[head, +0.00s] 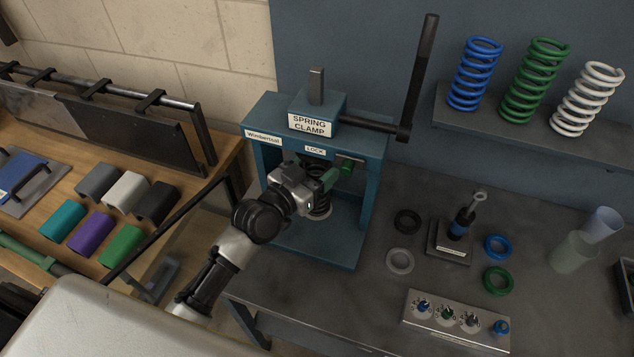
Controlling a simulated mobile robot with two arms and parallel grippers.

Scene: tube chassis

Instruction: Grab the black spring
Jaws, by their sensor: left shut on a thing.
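The black spring (320,208) stands upright inside the blue spring clamp (313,237), under its top block. My left gripper (318,184) reaches into the clamp from the front left and is shut on the black spring. The fingertips are small and partly hidden here. My right gripper is not in view.
The clamp's long lever (422,70) stands up at its right. A blue spring (475,74), a green spring (535,77) and a white spring (587,99) stand on the shelf. Rings and a damper stand (449,246) occupy the grey bench.

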